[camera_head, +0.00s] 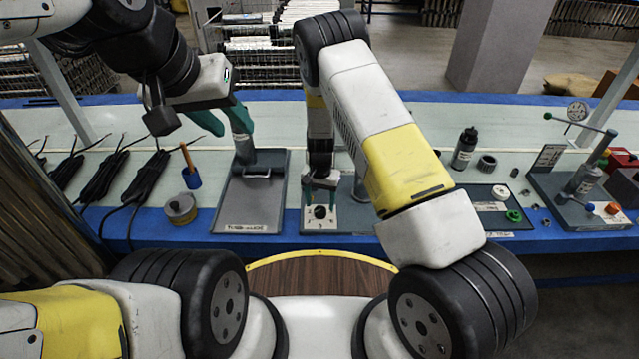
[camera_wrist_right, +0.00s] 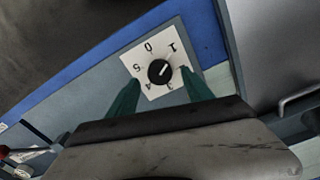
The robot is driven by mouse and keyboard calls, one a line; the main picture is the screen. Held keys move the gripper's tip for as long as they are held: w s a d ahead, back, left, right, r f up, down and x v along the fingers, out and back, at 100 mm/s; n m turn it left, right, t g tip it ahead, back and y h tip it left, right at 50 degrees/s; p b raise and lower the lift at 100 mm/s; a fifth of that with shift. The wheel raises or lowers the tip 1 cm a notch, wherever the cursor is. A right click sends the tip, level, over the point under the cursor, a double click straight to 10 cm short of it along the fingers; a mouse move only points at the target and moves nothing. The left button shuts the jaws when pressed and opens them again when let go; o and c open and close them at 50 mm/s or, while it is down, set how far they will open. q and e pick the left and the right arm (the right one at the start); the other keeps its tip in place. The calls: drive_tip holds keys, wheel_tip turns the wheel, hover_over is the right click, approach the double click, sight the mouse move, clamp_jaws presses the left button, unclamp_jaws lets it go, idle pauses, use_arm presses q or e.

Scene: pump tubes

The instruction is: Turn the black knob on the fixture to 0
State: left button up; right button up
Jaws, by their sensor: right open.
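The black knob (camera_wrist_right: 160,71) sits on a square white dial plate with numbers around it. Its white mark points to the upper right, roughly toward 1 and the area of 2; the 0 is at the upper left. The knob also shows small in the head view (camera_head: 320,212), at the front of the grey fixture (camera_head: 345,218). My right gripper (camera_wrist_right: 160,97) is open, its green fingers on either side of the dial's lower part, with the knob between and just beyond their tips. I cannot tell whether they touch it.
A grey board with a handle (camera_head: 245,205) lies left of the fixture. A black bottle (camera_head: 465,148) and a fixture with a green-tipped rod (camera_head: 585,195) stand right.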

sight(320, 213)
drive_tip(key=shift+f, duration=1.45)
clamp_jaws()
drive_tip(key=n, duration=0.5)
drive_tip(key=shift+n, duration=0.4)
drive_tip(key=n, duration=0.5)
drive_tip(key=shift+n, duration=0.7)
